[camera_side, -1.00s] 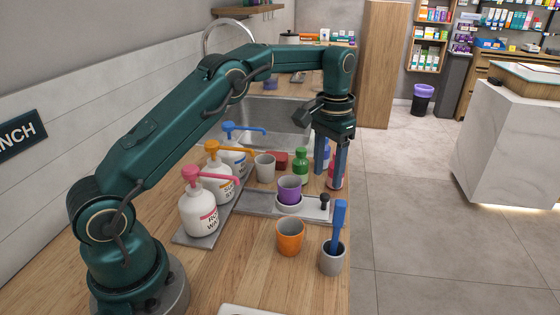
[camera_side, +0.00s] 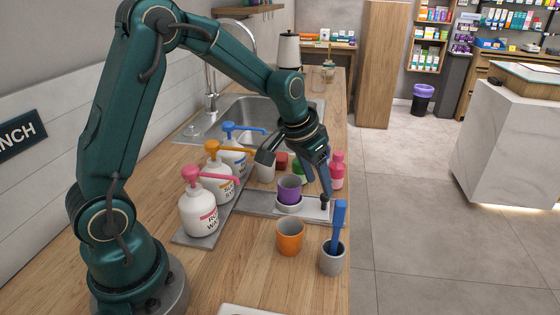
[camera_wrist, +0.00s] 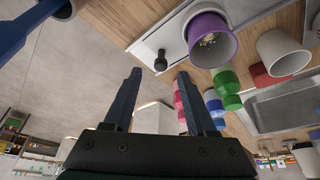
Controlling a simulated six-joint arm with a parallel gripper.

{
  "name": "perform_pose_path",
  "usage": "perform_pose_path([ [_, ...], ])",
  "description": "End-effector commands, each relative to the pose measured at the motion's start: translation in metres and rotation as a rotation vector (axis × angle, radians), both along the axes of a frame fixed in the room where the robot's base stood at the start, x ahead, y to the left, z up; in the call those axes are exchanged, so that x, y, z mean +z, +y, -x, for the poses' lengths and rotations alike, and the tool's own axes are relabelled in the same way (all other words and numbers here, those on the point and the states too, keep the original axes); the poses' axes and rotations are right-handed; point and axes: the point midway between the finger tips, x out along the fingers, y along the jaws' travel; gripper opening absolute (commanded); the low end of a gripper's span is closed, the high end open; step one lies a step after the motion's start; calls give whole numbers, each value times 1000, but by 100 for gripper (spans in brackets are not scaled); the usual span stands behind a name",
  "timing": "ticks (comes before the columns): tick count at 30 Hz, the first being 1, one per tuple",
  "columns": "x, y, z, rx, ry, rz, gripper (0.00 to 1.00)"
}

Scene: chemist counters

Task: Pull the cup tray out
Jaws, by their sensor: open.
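The grey cup tray (camera_side: 258,204) lies on the wooden counter. Its pale sliding part (camera_side: 315,214) carries the purple cup (camera_side: 289,188) and has a black knob (camera_side: 324,203) at its right end. My gripper (camera_side: 321,194) is open and tilted, its blue fingers pointing down at the knob. In the wrist view the knob (camera_wrist: 161,62) shows just past the tips of the two fingers (camera_wrist: 158,72), roughly midway between them. Nothing is held. The purple cup (camera_wrist: 207,45) stands on the tray beyond the knob.
Three pump bottles (camera_side: 198,215) stand left of the tray. An orange cup (camera_side: 290,237) and a grey cup with a blue tool (camera_side: 332,260) stand in front. A pink bottle (camera_side: 338,172) and a green bottle (camera_side: 299,172) are behind. The counter ends just right of the tray.

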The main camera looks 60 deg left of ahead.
Motion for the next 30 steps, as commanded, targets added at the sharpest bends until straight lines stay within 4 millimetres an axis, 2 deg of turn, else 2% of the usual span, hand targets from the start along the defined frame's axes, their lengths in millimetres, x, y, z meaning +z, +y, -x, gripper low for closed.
perform_pose_path([
  [5,2,1,-2,4,-15,-3,57],
  [12,-24,1,-12,3,-11,-2,57],
  [18,-38,1,-18,3,-14,-2,57],
  [27,-40,1,-19,3,-15,-3,57],
  [28,-40,1,-19,3,-15,-3,53],
  [30,-40,1,-19,3,-15,-3,26],
])
